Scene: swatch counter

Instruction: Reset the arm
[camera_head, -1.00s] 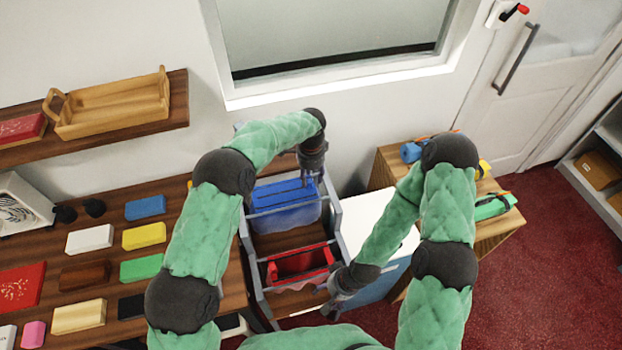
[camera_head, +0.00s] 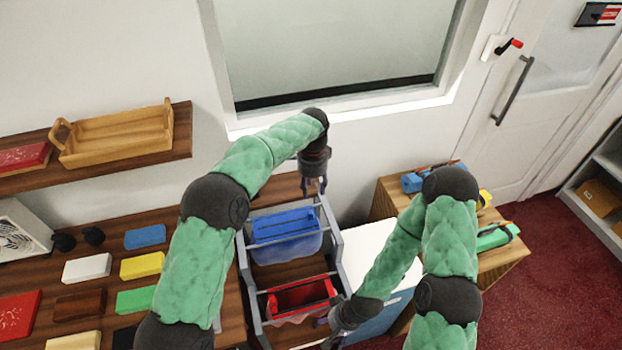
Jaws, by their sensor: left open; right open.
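My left arm, in a green sleeve, comes in from the left and bends over. Its gripper (camera_head: 315,184) points down above the back right corner of a grey rack, close to a blue bin (camera_head: 284,237), and is open and empty. My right gripper (camera_head: 328,330) is low, by the front right side of the rack (camera_head: 340,250), beside a red bin (camera_head: 302,296). It is open, with its fingers partly hidden, and I see nothing held in it.
Coloured blocks, including a yellow one (camera_head: 141,265) and a blue one (camera_head: 145,236), lie on the wooden counter (camera_head: 180,235) at left. A wooden tray (camera_head: 116,136) sits on a wall shelf. A white-topped box (camera_head: 363,245) and wooden cabinet (camera_head: 390,185) stand right of the rack.

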